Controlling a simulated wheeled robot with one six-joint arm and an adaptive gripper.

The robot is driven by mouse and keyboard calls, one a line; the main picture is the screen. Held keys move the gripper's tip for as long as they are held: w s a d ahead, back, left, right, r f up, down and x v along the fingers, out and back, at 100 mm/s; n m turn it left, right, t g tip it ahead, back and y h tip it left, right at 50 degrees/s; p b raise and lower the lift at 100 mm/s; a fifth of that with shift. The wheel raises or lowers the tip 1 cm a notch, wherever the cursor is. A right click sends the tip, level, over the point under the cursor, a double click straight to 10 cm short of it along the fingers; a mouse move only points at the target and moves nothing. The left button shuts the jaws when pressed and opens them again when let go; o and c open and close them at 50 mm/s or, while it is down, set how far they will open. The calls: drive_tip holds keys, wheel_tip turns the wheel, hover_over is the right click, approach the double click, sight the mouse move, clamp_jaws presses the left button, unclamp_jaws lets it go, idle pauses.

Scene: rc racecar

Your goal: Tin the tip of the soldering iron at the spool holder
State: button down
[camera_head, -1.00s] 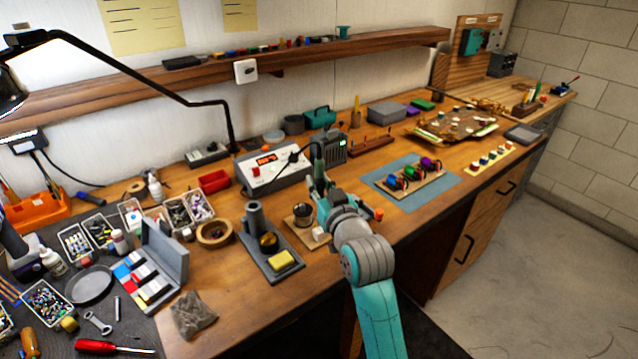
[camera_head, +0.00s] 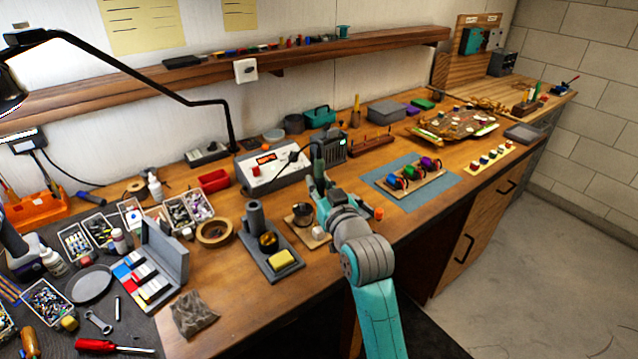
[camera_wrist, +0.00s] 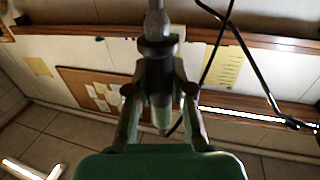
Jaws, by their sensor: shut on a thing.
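The wrist view shows the iron (camera_wrist: 156,50) clamped between the fingers (camera_wrist: 157,88). Its tip cannot be made out in either view. A small wooden base with a dark round piece (camera_head: 303,213) and a white block stands just left of my gripper. It may be the spool holder, but I cannot tell for sure. The grey iron stand (camera_head: 252,262) with a tube, a brass-coloured ball and a yellow sponge is left of it, empty of the iron.
The soldering station (camera_head: 268,168) with a red display stands behind my gripper. A blue mat (camera_head: 445,191) with coloured parts lies to the right. An orange piece (camera_head: 378,214) is near the front edge. A tape ring (camera_head: 214,232) and parts trays fill the left.

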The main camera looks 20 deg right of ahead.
drive_tip(key=shift+f, duration=0.6)
idle(3.2)
